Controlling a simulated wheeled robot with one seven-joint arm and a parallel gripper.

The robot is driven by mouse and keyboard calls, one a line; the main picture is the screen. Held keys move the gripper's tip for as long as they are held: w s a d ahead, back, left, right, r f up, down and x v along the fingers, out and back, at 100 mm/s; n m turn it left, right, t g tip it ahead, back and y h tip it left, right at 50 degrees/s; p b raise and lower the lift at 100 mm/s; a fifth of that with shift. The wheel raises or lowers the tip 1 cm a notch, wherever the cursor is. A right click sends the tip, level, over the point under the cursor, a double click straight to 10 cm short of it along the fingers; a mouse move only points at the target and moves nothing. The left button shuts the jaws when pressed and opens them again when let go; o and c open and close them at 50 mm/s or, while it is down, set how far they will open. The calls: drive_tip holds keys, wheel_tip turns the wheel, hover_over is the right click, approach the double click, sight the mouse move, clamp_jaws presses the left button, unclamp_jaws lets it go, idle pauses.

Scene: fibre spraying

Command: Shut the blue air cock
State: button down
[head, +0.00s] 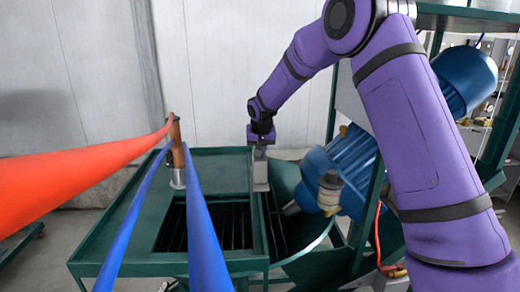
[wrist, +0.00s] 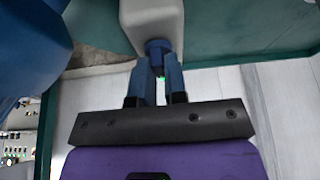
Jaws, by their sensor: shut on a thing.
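My gripper (head: 261,150) reaches down to the top of a pale grey block (head: 260,172) at the right edge of the green bench. In the wrist view my gripper (wrist: 159,72) has its two fingers close together on a small blue piece, the blue air cock (wrist: 157,46), which joins the grey block (wrist: 152,18). The fingers hide part of the air cock, and its turn position cannot be told. In the head view the cock is too small and covered to make out.
The green bench (head: 115,230) has a dark slatted opening. Red (head: 85,175) and blue (head: 205,240) hoses cross the left foreground to a copper-coloured post (head: 177,145). A blue motor-like machine (head: 345,165) stands close right of the block. A pale wall is behind.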

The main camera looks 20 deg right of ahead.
drive_tip(key=shift+f, duration=0.1)
drive_tip(key=n, duration=0.2)
drive_tip(key=n+y, duration=0.1)
drive_tip(key=n, duration=0.1)
drive_tip(key=shift+d+y, duration=0.2)
drive_tip(key=shift+y, duration=0.1)
drive_tip(key=n+y, duration=0.1)
drive_tip(key=n, duration=0.1)
drive_tip(key=n+g+y, duration=0.1)
drive_tip(key=n, duration=0.2)
drive_tip(key=n+g+y, duration=0.1)
drive_tip(key=n, duration=0.3)
drive_tip(key=shift+f+n, duration=0.1)
drive_tip(key=shift+n, duration=0.3)
drive_tip(key=shift+w+n+g+y, duration=0.15)
drive_tip(key=shift+n+g, duration=0.3)
drive_tip(key=shift+n, duration=0.5)
drive_tip(key=shift+s+n+g+y, duration=0.15)
drive_tip(key=shift+n+g, duration=0.3)
drive_tip(key=shift+n, duration=0.5)
drive_tip(key=shift+w, duration=0.1)
